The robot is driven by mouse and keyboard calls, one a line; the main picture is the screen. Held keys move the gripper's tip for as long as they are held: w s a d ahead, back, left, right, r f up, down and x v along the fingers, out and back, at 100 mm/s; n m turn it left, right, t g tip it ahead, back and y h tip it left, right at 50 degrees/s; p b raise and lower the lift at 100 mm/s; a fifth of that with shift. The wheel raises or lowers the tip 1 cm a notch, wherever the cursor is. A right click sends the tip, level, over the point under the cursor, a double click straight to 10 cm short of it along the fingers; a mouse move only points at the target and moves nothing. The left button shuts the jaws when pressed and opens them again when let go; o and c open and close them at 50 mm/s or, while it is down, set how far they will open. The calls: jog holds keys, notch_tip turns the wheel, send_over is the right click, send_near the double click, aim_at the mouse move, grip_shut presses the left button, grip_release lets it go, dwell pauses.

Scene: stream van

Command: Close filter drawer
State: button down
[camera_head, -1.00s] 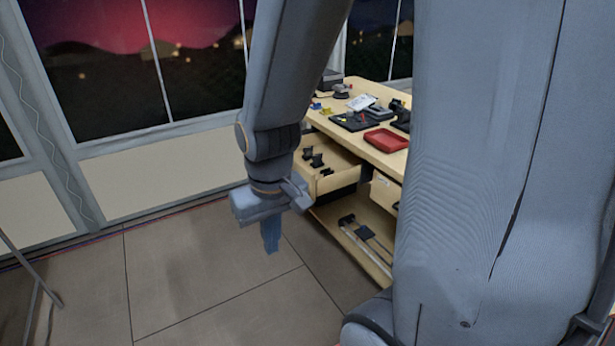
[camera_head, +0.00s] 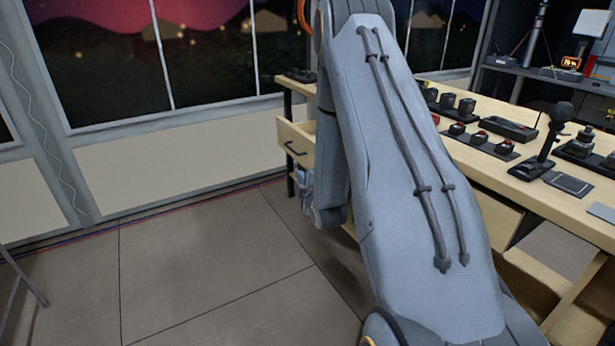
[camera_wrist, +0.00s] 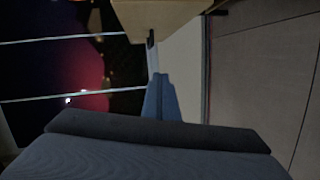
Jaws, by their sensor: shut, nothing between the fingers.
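A pale wooden drawer (camera_head: 297,134) sticks out from the left end of the desk in the head view. Its front has a dark handle. I cannot read a label on it, and my arm hides its right side and the inside. In the wrist view a pale wooden panel (camera_wrist: 168,14) with a dark handle (camera_wrist: 150,38) shows at the top, beyond my fingers. My gripper (camera_wrist: 160,80) is shut and empty, its blue fingers pointing toward that panel. I cannot tell whether they touch it. In the head view the gripper is mostly hidden by my arm, below the drawer.
The long wooden desk (camera_head: 485,176) holds black control boxes, red-topped buttons and a joystick (camera_head: 543,145). A dark shelf (camera_head: 530,75) with equipment stands behind. Windows and a pale wall (camera_head: 180,165) run along the left.

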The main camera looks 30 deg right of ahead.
aim_at(310, 164)
jog(key=shift+n+t+h, duration=0.4)
jog(key=shift+n+t, duration=0.5)
jog(key=shift+w+d+f+b, duration=0.1)
jog(key=shift+w+d+f, duration=0.3)
jog(key=shift+w+d, duration=1.15)
jog(key=shift+w+d+f+b, duration=0.1)
jog(key=shift+w+d+f, duration=0.35)
jog(key=shift+w+d, duration=1.1)
jog(key=shift+w+d+f+b, duration=0.1)
jog(key=shift+w+d+f, duration=0.3)
jog(key=shift+w+d, duration=1.15)
jog(key=shift+w+a, duration=0.3)
jog(key=shift+w, duration=0.15)
